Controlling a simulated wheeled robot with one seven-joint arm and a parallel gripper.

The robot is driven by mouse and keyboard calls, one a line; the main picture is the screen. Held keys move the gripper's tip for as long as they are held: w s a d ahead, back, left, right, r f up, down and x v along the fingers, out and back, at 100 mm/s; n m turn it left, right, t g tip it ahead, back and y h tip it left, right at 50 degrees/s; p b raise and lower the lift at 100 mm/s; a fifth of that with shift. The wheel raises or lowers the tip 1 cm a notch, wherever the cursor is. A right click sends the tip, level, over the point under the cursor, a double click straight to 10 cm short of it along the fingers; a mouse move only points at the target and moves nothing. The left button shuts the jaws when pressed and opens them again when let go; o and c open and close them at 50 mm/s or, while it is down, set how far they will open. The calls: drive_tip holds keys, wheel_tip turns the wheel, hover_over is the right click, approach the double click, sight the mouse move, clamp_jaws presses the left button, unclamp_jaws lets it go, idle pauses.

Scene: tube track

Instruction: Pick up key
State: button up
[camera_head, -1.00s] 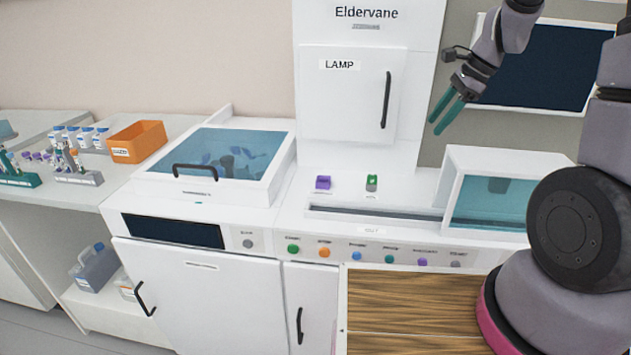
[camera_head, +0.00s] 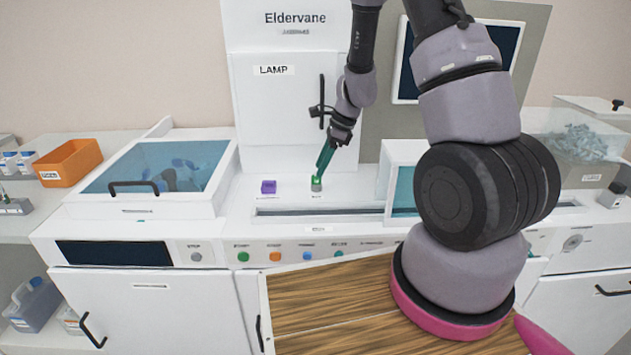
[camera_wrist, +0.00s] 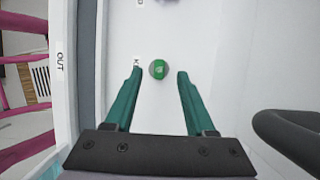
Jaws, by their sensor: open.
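The key is most likely the small grey cylinder with a green top (camera_head: 316,184) on the white machine top, below the LAMP door. In the wrist view its round green top (camera_wrist: 159,69) lies between and just beyond my fingertips. My gripper (camera_head: 321,168) has teal fingers and comes down from above onto this piece. In the wrist view my gripper (camera_wrist: 158,74) is open, with one finger on each side of the green top and gaps between. I cannot tell from these views how far the fingertips are above the surface.
A purple block (camera_head: 268,187) stands left of the key. A slot (camera_head: 320,211) runs in front, and a teal-windowed housing (camera_head: 403,187) stands to the right. The LAMP door handle (camera_head: 322,101) juts out close to my wrist; a dark handle (camera_wrist: 285,135) shows in the wrist view.

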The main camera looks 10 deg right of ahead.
sight(316, 182)
drive_tip(key=shift+x, duration=1.5)
clamp_jaws()
